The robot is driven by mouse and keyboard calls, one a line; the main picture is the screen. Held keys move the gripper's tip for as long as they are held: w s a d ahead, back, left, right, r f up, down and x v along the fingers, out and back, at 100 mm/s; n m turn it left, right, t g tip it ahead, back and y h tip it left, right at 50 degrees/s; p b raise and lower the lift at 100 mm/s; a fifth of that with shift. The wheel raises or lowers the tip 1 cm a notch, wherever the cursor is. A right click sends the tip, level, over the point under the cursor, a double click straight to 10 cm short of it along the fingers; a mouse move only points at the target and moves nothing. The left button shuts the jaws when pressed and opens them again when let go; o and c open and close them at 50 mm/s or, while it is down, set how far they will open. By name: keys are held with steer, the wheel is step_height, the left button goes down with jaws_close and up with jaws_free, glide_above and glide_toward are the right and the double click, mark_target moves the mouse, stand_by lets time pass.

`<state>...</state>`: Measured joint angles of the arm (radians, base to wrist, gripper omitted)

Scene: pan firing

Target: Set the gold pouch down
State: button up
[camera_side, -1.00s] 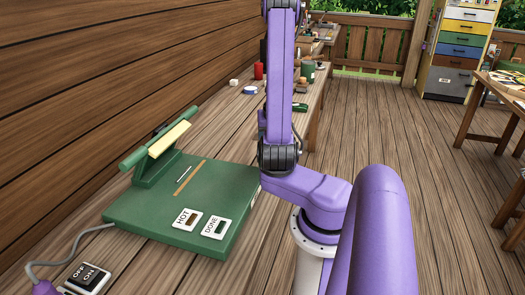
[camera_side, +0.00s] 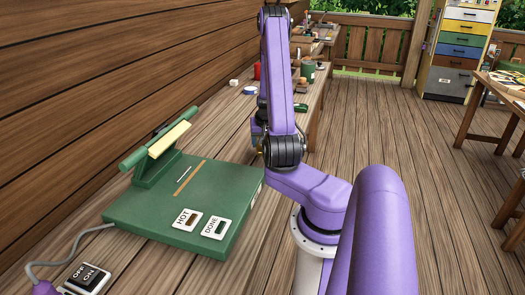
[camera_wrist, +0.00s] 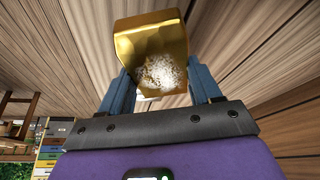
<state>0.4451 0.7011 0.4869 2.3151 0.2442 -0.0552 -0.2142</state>
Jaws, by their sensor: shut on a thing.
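The gold pouch (camera_wrist: 150,42) is between the two blue fingers of my gripper (camera_wrist: 161,76) in the wrist view. The fingers are shut on its sides. A white, speckled patch shows on the part of the pouch nearest the camera. In the side view my arm hides most of the gripper; a bit of blue finger (camera_side: 256,130) and a small gold spot show at the arm's left edge, above the wooden bench. I cannot tell whether the pouch touches the bench.
A green device (camera_side: 150,205) with HOT and DONE labels lies on the bench to the left. An OFF/ON switch (camera_side: 87,278) is at the front left. A blue-and-white roll (camera_side: 250,90), a red item (camera_side: 257,71) and a green can (camera_side: 308,70) stand farther back.

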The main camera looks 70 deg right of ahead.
steer(key=shift+w+d+f, duration=0.25)
steer(key=shift+d+f, duration=0.1)
steer(key=shift+f, duration=0.15)
steer(key=shift+w+d+f, duration=0.2)
steer(key=shift+d+f, duration=0.15)
steer(key=shift+f, duration=1.6)
steer(key=shift+f, duration=0.15)
steer(key=o, duration=1.2)
